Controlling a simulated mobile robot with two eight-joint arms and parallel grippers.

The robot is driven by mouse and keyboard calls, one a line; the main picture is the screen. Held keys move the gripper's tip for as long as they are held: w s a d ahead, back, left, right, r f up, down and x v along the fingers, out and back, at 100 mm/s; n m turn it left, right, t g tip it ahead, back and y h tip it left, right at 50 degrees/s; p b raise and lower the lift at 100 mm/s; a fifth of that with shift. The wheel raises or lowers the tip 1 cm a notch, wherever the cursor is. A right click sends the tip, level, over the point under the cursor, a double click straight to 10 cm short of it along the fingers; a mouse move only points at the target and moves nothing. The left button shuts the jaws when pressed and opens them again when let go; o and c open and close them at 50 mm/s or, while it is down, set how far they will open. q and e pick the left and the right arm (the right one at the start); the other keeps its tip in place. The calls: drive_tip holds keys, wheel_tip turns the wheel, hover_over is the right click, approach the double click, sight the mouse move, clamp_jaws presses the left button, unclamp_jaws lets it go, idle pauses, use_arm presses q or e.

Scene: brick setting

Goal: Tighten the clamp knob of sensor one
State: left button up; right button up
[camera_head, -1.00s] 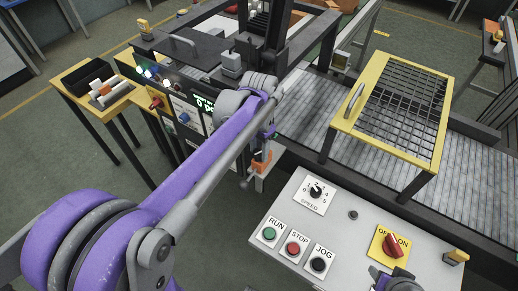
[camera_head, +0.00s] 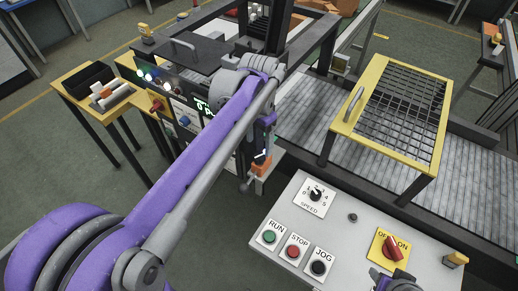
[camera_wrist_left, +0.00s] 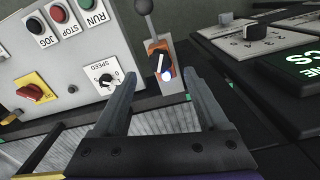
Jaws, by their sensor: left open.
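The orange sensor block (camera_head: 261,168) sits on a bracket beside the conveyor's near end. I cannot read a label that names this sensor. My left gripper (camera_head: 262,150) is just above the block in the head view. In the left wrist view, my left gripper (camera_wrist_left: 160,76) is open and empty, with the knob seen between its fingertips. Part of my right arm's end (camera_head: 393,281) shows at the bottom edge; its fingers are unclear.
A control panel (camera_head: 335,225) with RUN, STOP, JOG, a SPEED dial and a red switch stands right of the sensor. The conveyor (camera_head: 300,115) and a yellow mesh guard (camera_head: 433,160) lie behind it. A dark display cabinet (camera_head: 180,105) stands left, close to my left arm.

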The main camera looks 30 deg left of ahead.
sight(259, 156)
use_arm(q)
wheel_tip(259, 156, up, 5)
drive_tip(key=shift+r, duration=0.2)
idle(0.5)
drive_tip(key=s+d+f+n+t, duration=0.1)
drive_tip(key=s+d+f+t, duration=0.1)
drive_tip(key=s+f, duration=0.5)
drive_tip(key=s+d+f+n+t, duration=0.2)
drive_tip(key=s+d+f+t, duration=0.1)
drive_tip(key=s+f, duration=0.4)
drive_tip(key=shift+s+d+f, duration=0.35)
drive_tip(key=shift+s+d, duration=0.05)
drive_tip(key=shift+d, duration=0.25)
